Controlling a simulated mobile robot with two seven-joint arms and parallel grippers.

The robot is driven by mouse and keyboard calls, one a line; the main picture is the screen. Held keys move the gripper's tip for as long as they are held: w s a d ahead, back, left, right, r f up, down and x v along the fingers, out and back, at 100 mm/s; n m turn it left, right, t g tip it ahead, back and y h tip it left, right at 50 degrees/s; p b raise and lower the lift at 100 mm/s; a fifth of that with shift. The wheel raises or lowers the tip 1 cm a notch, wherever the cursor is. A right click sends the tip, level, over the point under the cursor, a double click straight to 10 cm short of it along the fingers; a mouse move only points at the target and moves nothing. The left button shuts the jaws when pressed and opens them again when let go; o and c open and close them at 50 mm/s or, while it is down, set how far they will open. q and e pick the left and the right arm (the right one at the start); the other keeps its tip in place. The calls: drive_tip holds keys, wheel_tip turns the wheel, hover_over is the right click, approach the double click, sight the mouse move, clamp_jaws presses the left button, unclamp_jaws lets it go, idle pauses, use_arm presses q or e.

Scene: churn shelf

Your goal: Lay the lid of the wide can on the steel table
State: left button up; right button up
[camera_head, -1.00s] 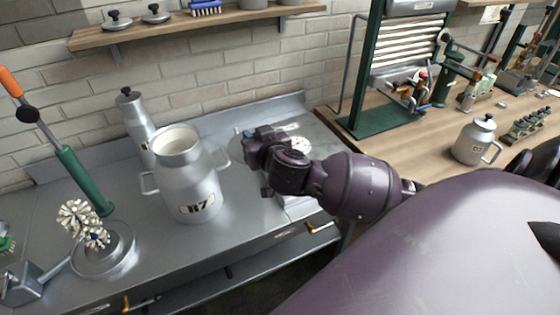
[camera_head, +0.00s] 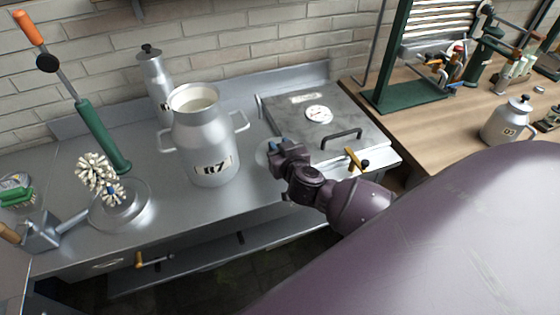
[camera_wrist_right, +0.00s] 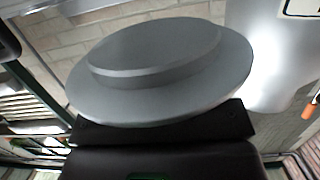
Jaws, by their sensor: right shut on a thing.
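The wide can (camera_head: 205,140) is a grey metal can with two side handles and a numbered label. It stands upright on the steel table (camera_head: 150,215) with its mouth open. My right gripper (camera_head: 276,150) is right of the can, near the table's front part. It is shut on the lid (camera_head: 263,154), a grey disc mostly hidden by the gripper in the head view. In the right wrist view the lid (camera_wrist_right: 165,65) shows large, with a raised round step, held at the fingers. I cannot tell whether the lid touches the table. My left gripper is not in view.
A narrow can (camera_head: 155,80) stands behind the wide can. A round base with a brush (camera_head: 100,180) and a green-handled tool (camera_head: 100,135) are at left. A lidded box with a dial (camera_head: 318,113) lies behind my gripper. Bare steel shows in front of the wide can.

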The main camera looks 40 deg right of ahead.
drive_tip(key=shift+f+b, duration=0.7)
drive_tip(key=shift+f, duration=1.55)
drive_tip(key=shift+f, duration=0.4)
drive_tip(key=o, duration=1)
drive_tip(key=shift+f, duration=0.1)
